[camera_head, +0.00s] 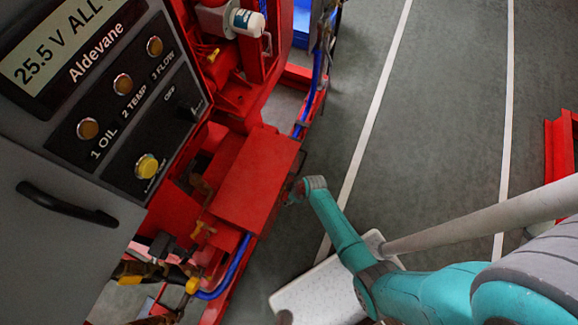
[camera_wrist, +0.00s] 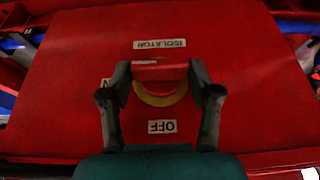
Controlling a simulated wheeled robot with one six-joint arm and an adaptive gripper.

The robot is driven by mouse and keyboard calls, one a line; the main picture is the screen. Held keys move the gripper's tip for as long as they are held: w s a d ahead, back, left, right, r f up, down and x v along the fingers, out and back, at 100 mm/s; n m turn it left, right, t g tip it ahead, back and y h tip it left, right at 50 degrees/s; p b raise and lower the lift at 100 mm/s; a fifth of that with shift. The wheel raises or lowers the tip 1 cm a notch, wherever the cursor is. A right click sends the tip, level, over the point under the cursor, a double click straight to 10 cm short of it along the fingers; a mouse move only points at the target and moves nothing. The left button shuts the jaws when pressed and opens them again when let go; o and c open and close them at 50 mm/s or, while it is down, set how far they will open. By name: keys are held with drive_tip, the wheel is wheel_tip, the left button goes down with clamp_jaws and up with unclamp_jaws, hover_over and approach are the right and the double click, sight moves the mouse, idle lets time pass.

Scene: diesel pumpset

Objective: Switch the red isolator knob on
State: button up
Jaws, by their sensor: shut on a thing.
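The red isolator knob (camera_wrist: 160,71) is in the middle of the wrist view, on a red panel (camera_wrist: 70,60), with a yellow ring (camera_wrist: 160,98) showing below it. My gripper (camera_wrist: 158,75) is shut on the knob, one finger on each side. The knob's bar lies crosswise between the fingertips. An upside-down ISOLATOR label (camera_wrist: 160,44) is above it and an upside-down OFF label (camera_wrist: 162,127) is below. Another label (camera_wrist: 106,82) at the left is mostly hidden by a finger. In the head view my gripper (camera_head: 291,191) is at the red box's right side; the knob is hidden there.
Red frame parts and blue hoses (camera_head: 228,270) surround the red box (camera_head: 255,175). Open grey floor (camera_head: 440,110) lies to the right.

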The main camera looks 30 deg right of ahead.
drive_tip(key=o, duration=1.1)
drive_tip(key=shift+o, duration=0.2)
drive_tip(key=v, duration=1.2)
